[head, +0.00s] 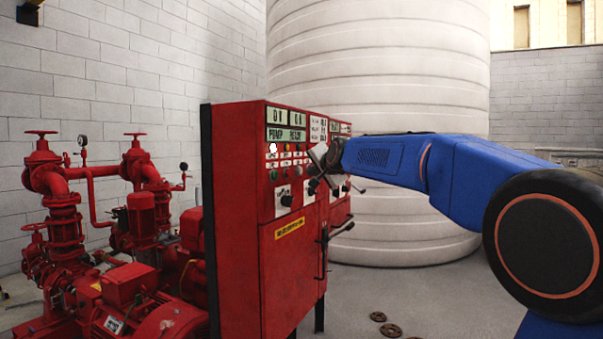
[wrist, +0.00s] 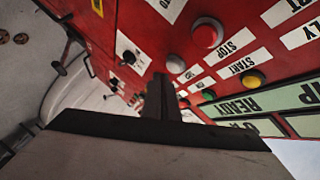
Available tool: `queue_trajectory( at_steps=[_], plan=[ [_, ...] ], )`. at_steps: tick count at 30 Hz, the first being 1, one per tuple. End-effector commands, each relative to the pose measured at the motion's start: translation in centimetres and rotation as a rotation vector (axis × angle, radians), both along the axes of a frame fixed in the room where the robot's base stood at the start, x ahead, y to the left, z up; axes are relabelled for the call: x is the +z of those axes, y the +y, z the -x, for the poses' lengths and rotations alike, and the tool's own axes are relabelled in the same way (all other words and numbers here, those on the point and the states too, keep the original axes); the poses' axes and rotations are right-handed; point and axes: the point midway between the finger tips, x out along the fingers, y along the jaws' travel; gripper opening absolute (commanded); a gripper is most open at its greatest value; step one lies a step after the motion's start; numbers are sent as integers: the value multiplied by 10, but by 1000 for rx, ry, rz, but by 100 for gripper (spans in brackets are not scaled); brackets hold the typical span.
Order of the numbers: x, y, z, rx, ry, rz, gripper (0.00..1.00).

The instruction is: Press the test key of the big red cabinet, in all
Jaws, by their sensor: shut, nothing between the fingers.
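The big red cabinet (head: 236,200) stands in the middle of the head view, its panel facing right. It fills much of the wrist view (wrist: 150,30), where the lettering is upside down. There I see a large red button (wrist: 207,33), a pale grey button (wrist: 175,63), a yellow button (wrist: 252,79), a green button (wrist: 208,96) and a black knob (wrist: 128,57). START and STOP labels are legible; I cannot tell which key is the test key. My gripper (head: 318,170) is shut and empty in front of the panel. Its fingers (wrist: 160,92) hide part of the panel; contact is unclear.
Red pumps and pipes (head: 65,215) stand left of the cabinet. A large pale ribbed tank (head: 400,100) stands behind it. A dark door handle (head: 338,230) sticks out below the panel. Small brown round things (head: 390,330) lie on the otherwise clear floor at right.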

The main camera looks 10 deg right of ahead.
Motion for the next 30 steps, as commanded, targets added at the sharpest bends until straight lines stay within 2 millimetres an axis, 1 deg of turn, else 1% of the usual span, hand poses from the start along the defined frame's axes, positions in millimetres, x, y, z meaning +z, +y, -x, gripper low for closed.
queue_trajectory(
  at_steps=[14,24,30],
  plan=[
    [0,0,0,0,0,0,0],
    [1,7,-5,0,0,0,0],
    [1,7,-5,0,0,0,0]
  ],
)
